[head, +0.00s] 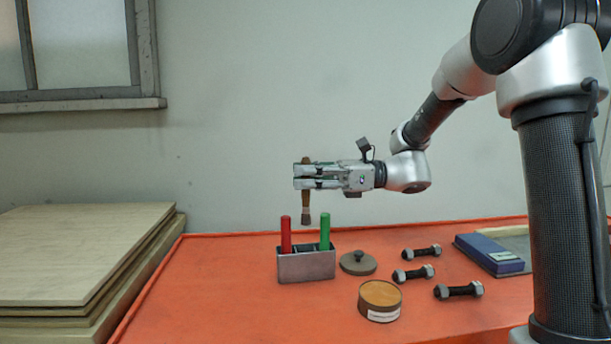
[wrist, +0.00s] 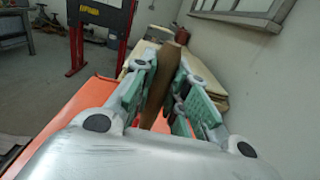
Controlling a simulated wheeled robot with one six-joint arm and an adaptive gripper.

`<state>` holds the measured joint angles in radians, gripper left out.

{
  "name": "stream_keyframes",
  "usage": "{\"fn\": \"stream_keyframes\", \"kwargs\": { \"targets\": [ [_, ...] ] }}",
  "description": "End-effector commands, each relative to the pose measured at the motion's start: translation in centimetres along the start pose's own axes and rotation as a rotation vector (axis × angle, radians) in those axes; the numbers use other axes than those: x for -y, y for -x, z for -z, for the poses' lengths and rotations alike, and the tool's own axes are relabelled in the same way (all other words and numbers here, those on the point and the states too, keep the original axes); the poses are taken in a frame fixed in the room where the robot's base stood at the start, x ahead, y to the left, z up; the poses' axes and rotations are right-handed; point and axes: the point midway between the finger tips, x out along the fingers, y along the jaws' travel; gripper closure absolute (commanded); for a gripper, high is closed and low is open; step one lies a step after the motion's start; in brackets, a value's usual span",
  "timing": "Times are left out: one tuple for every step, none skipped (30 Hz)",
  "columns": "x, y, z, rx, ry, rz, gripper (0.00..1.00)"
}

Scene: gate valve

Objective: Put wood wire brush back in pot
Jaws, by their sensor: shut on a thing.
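The wood wire brush (head: 306,203) hangs upright in my gripper (head: 304,176), bristle end down, in the head view. My gripper is shut on its brown wooden handle. The handle also shows between the fingers in the wrist view (wrist: 166,85). The grey metal pot (head: 306,266) stands on the orange table below the brush. It holds a red-handled tool (head: 286,235) on the left and a green-handled tool (head: 325,231) on the right. The brush's lower end is between these two handles in the picture, above the pot's rim and apart from it.
Right of the pot are a knobbed lid (head: 358,263), a round tin (head: 380,300), several bolts (head: 421,252) and a blue box (head: 489,254) on the orange table (head: 220,300). Stacked boards (head: 75,260) stand at the left. The table left of the pot is clear.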

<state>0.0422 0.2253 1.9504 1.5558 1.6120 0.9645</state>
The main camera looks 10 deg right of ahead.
Motion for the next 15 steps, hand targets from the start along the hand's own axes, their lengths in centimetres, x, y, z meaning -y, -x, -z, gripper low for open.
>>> {"fn": "stream_keyframes", "kwargs": {
  "targets": [
    [0.0,0.0,0.3,0.000,-0.003,0.000,1.00],
    [0.0,0.0,0.5,0.000,-0.003,0.000,1.00],
    [0.0,0.0,0.9,0.000,-0.004,0.000,1.00],
    [0.0,0.0,1.1,0.000,-0.004,0.000,1.00],
    [0.0,0.0,1.5,0.000,-0.005,0.000,1.00],
    [0.0,0.0,1.9,0.000,-0.006,0.000,1.00],
    [0.0,0.0,2.2,0.000,-0.006,0.000,1.00],
    [0.0,0.0,2.5,0.000,-0.005,0.000,1.00],
    [0.0,0.0,3.0,0.000,-0.005,0.000,1.00],
    [0.0,0.0,3.3,0.000,-0.005,0.000,1.00],
    [0.0,0.0,3.7,0.000,-0.005,0.000,1.00],
    [0.0,0.0,4.1,0.000,-0.004,0.000,1.00],
    [0.0,0.0,4.4,0.000,-0.005,0.000,1.00],
    [0.0,0.0,4.8,0.000,-0.005,0.000,1.00],
    [0.0,0.0,5.2,0.000,-0.005,0.000,1.00]
  ]
}}
